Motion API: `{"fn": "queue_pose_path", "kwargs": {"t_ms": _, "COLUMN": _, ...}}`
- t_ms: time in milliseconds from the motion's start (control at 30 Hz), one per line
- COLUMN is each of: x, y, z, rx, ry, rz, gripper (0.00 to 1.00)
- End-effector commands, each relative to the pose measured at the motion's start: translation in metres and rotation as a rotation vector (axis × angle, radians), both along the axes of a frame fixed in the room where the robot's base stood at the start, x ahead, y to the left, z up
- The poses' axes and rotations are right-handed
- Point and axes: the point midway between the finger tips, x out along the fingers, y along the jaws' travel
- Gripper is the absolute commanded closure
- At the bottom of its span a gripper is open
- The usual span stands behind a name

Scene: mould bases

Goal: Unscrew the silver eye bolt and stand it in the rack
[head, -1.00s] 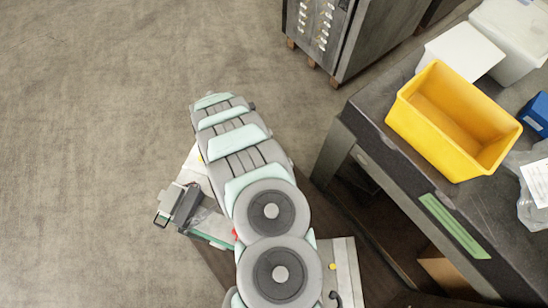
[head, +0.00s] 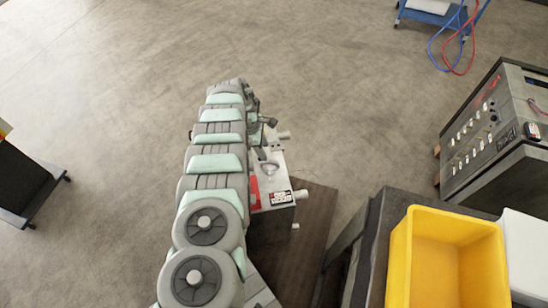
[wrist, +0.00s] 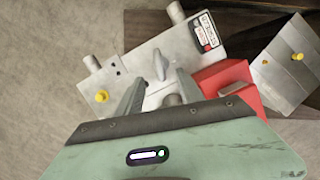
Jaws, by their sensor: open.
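A pale metal mould base (wrist: 206,68) lies below my gripper in the wrist view; it also shows beside my arm in the head view (head: 284,218). A silver eye bolt (wrist: 160,66) stands on its top face, seen nearly edge-on; its ring appears in the head view (head: 268,169). My gripper (wrist: 160,92) is open, its two fingers apart, with the eye bolt just beyond the gap in the picture. A round grey stub (wrist: 172,100) shows between the fingers; I cannot tell what it belongs to. I cannot make out the rack for certain.
A red block (wrist: 228,80) sits right of the fingers, beside another metal block with a yellow knob (wrist: 297,57). Another yellow knob (wrist: 102,96) is at left. In the head view, a yellow bin (head: 400,262) stands at lower right, and a control cabinet (head: 500,125) at right.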

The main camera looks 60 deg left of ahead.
Motion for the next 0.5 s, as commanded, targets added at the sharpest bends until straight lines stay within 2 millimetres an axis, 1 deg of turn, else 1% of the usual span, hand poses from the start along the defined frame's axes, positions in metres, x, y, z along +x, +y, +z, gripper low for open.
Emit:
{"fn": "queue_pose_path", "kwargs": {"t_ms": 267, "x": 0.005, "y": -0.003, "z": -0.02, "rx": 0.001, "ry": -0.001, "rz": -0.002, "gripper": 0.56}}
{"fn": "queue_pose_path", "kwargs": {"t_ms": 500, "x": 0.01, "y": -0.007, "z": -0.05, "rx": -0.002, "ry": 0.0, "rz": -0.001, "gripper": 0.56}}
